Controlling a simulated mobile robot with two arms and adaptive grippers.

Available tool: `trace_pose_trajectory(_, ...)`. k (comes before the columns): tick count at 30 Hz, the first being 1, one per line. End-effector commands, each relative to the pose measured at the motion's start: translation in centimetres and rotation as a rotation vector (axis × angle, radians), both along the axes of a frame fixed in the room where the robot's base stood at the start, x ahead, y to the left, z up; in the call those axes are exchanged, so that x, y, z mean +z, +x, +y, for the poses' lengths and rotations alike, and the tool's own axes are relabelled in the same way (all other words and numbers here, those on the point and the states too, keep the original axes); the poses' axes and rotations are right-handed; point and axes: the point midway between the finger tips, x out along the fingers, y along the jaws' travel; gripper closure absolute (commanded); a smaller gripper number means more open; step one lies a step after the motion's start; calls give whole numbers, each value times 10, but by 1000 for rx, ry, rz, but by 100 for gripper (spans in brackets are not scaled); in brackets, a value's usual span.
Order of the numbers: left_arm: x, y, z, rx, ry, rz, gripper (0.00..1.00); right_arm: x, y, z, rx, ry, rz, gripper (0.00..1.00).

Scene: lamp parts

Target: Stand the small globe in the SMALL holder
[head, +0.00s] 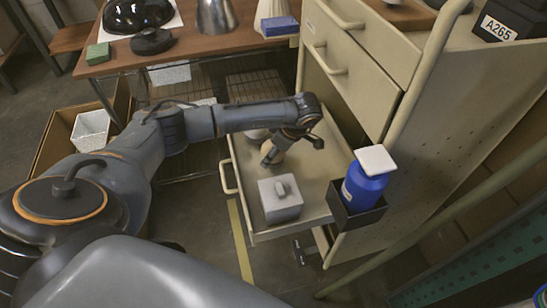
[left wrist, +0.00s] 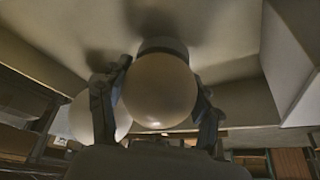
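My left gripper (head: 270,160) reaches down into the open drawer (head: 234,185). In the left wrist view, the left gripper (left wrist: 162,72) has a finger against each side of a pale round globe (left wrist: 158,90). A short grey round piece (left wrist: 163,45), which looks like a holder, shows right behind the globe. Whether the globe sits in it or is only in front of it, I cannot tell. A second pale globe (left wrist: 88,118) is partly hidden behind a finger. My right gripper is in neither view.
A grey block with a raised handle (head: 280,199) sits at the drawer's near end. A blue bottle with a white top (head: 366,178) stands in a dark bin (head: 352,216) on the drawer's right. The cabinet (head: 365,65) rises behind. A wooden table (head: 190,47) holds lamp parts.

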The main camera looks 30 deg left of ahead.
Motion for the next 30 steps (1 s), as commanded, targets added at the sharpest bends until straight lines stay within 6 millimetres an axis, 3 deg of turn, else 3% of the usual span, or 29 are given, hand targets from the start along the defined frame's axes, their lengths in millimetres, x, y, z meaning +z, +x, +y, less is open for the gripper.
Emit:
trace_pose_trajectory(1,0,0,0,1,0,0,25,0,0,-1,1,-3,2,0)
trace_pose_trajectory(3,0,0,0,1,0,0,10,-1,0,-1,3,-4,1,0)
trace_pose_trajectory(16,5,0,0,1,-1,0,10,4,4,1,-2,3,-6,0)
trace_pose_trajectory(30,74,0,0,1,1,-1,10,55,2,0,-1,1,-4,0)
